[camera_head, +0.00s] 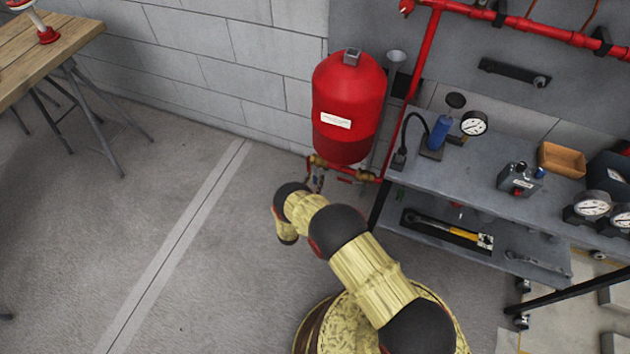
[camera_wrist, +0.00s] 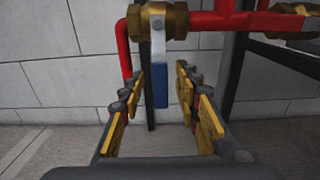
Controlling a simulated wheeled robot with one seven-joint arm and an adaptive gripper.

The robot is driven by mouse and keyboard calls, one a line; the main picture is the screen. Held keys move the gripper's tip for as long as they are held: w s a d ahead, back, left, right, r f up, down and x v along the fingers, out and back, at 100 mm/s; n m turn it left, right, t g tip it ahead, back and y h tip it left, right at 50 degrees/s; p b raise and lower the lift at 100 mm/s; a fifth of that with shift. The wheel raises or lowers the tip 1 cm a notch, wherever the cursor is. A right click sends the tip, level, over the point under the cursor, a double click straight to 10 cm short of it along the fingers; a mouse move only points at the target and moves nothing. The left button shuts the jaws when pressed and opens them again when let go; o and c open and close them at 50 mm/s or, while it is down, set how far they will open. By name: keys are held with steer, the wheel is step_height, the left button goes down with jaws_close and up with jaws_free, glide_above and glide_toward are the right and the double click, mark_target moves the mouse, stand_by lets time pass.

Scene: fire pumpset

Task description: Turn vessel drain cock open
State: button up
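The red vessel (camera_head: 346,85) stands against the block wall, with brass fittings and red pipe below it. In the wrist view, the drain cock (camera_wrist: 178,20) is a brass valve at the top. Its lever (camera_wrist: 160,88) hangs straight down, with a grey metal stem and a blue grip. My gripper (camera_wrist: 160,80) is open, one finger on each side of the blue grip, with a visible gap on both sides. How far the fingertips reach along the grip in depth is hard to tell. In the head view, my arm reaches to just below the vessel, and the lever is not clearly visible.
Red pipe (camera_wrist: 125,45) runs down left of the cock, and a dark post stands behind the lever. A grey metal bench (camera_head: 470,190) with gauges and tools is right of the vessel. A wooden table (camera_head: 45,45) is far left. Floor left of my arm is clear.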

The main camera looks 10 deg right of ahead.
steer(key=shift+w+d, duration=0.25)
steer(key=shift+w, duration=0.15)
steer(key=shift+c, duration=0.3)
steer(key=c, duration=0.7)
jaws_close()
